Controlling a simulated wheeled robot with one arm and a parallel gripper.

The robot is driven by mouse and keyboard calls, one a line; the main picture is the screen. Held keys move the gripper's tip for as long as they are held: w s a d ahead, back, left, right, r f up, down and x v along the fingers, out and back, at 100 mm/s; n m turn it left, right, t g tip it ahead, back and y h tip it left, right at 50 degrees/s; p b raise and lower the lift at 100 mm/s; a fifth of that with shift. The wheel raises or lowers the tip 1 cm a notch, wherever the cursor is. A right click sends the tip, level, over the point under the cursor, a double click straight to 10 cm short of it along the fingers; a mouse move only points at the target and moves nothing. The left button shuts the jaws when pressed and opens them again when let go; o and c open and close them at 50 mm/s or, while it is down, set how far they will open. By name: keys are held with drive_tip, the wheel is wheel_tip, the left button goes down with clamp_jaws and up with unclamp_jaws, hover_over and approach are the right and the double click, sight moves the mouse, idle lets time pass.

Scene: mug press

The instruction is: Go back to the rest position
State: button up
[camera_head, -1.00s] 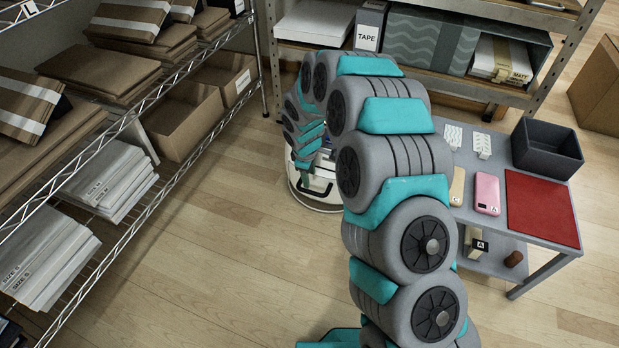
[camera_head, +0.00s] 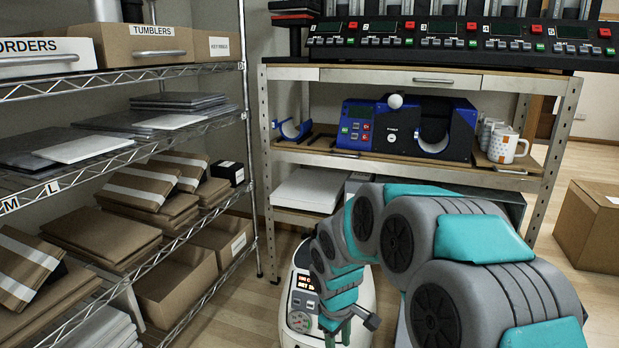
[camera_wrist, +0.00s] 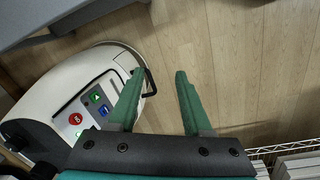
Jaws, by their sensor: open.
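My gripper (camera_wrist: 158,76) is open and empty in the wrist view. Its two green fingers are apart, pointing over bare wooden floor beside my white base, which has a small button panel. In the head view, my grey and teal arm curls from the lower right to the middle, and the gripper (camera_head: 345,330) hangs low in front of my white base, partly cut off by the bottom edge. It touches no object that I can see.
Wire shelves (camera_head: 250,150) with boxes and packages stand at the left. A workbench (camera_head: 400,75) at the back carries a row of control panels; a blue mug press (camera_head: 408,128) and a mug (camera_head: 506,146) sit on its shelf. A cardboard box (camera_head: 590,225) stands on the right.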

drive_tip(key=s+d+r+m+g+p, duration=0.1)
drive_tip(key=s+r, duration=0.4)
drive_tip(key=s, duration=0.5)
drive_tip(key=s+d+r+m+p, duration=0.1)
drive_tip(key=s+d+r+m, duration=0.3)
drive_tip(key=s, duration=0.7)
drive_tip(key=s+d+r+m+g+y+p, duration=0.1)
drive_tip(key=s+d+r+m+p, duration=0.1)
drive_tip(key=s+r, duration=0.4)
drive_tip(key=s+d+m, duration=0.1)
drive_tip(key=s+m, duration=0.1)
drive_tip(key=s, duration=0.2)
drive_tip(key=shift+s+d+g, duration=0.25)
drive_tip(key=shift+s+g, duration=0.05)
drive_tip(key=shift+s, duration=0.05)
drive_tip(key=shift+c, duration=0.4)
